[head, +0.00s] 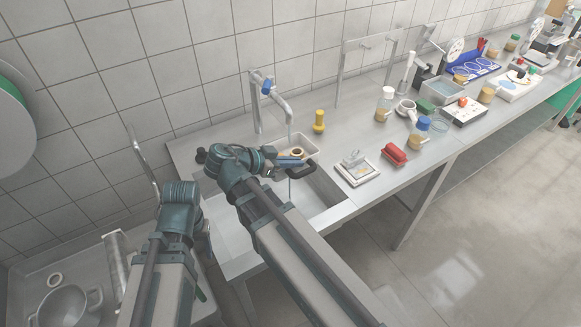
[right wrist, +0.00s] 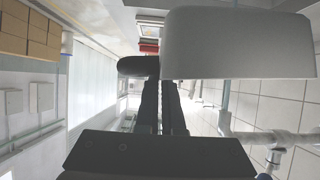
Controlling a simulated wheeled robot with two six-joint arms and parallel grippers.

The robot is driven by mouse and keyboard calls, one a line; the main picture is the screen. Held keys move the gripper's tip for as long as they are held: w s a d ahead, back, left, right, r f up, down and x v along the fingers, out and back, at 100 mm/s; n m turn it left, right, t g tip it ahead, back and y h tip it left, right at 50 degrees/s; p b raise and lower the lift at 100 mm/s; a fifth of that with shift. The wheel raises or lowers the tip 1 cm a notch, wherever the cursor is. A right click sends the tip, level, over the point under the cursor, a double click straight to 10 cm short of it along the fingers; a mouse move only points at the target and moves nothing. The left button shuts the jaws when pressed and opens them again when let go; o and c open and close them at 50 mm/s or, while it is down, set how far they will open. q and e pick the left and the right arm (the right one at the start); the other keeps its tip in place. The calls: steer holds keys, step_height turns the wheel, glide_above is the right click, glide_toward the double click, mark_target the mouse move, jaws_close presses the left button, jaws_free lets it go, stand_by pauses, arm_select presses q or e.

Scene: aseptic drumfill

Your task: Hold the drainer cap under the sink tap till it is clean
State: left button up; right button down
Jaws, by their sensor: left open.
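My right gripper (head: 293,161) is over the sink basin (head: 318,191), below the tap spout (head: 288,110). Its dark fingers (right wrist: 166,105) are close together on what appears to be the drainer cap: a pale rounded block (right wrist: 240,43) and a dark bar (right wrist: 138,66) show at the tips. In the head view the dark bar (head: 304,170) shows beside the gripper. A thin pale line, like water, hangs below the spout. The tap (head: 257,105) has a blue knob. The cap's face is too small to judge for dirt. My left gripper (head: 205,226) is far left, mostly hidden by its arm.
A yellow bottle-like object (head: 319,121) stands behind the basin. A second sink at lower left holds a metal pot (head: 68,304). The tiled wall is close behind.

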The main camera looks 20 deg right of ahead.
mark_target(290, 172)
steer(key=shift+w+d, duration=3.2)
steer(key=shift+w, duration=0.1)
steer(key=shift+s+a, duration=4.25)
steer(key=shift+s, duration=0.15)
